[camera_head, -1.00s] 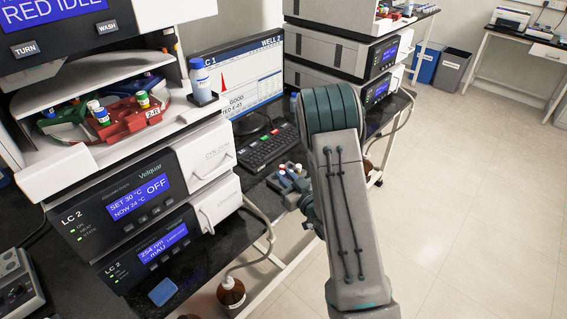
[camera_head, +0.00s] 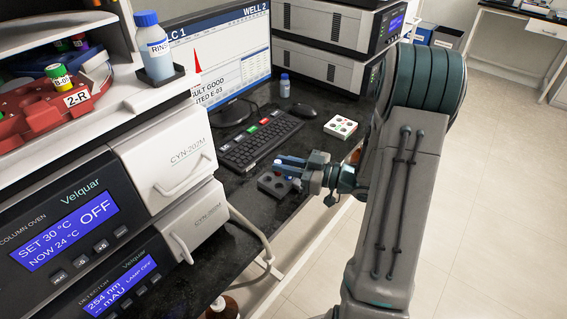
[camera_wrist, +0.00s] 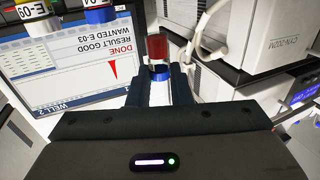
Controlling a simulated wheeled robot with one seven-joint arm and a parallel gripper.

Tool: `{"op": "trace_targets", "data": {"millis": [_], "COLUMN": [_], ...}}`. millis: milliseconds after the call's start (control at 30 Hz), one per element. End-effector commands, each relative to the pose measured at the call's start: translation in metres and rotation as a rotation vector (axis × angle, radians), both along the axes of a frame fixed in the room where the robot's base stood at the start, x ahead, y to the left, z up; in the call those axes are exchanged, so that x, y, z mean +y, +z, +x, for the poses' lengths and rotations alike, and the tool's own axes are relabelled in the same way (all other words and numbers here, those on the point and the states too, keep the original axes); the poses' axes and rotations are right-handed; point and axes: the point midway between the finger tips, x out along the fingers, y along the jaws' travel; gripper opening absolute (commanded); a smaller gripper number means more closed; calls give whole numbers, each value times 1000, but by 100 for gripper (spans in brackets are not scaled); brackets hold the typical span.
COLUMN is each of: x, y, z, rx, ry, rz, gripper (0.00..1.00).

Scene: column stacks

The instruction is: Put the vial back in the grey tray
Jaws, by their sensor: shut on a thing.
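My gripper (camera_head: 290,166) is shut on a vial with a red body (camera_wrist: 157,48) and a blue end, held between the fingertips in the wrist view. In the head view my gripper is over the desk, at the dark grey tray (camera_head: 265,185) with round holes. The fingers partly cover that tray. A bit of red shows below the fingertips; I cannot tell whether the vial touches the tray.
A white tray (camera_head: 341,128) with round wells lies to the right, behind the gripper. A keyboard (camera_head: 250,145), a small blue-capped bottle (camera_head: 285,86) and a monitor (camera_head: 235,60) are behind. Instruments with a column oven (camera_head: 70,225) stand left. Parts labelled E-09 and E-04 edge the wrist view.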

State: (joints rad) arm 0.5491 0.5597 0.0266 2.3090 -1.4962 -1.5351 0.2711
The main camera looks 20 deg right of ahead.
Motion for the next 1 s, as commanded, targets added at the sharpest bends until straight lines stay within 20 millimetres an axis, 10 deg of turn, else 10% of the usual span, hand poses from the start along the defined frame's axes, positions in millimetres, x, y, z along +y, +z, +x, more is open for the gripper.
{"op": "trace_targets", "data": {"millis": [1000], "x": [1], "y": [-37], "z": [-1], "rx": [0], "ry": [3], "rz": [0], "gripper": [2]}}
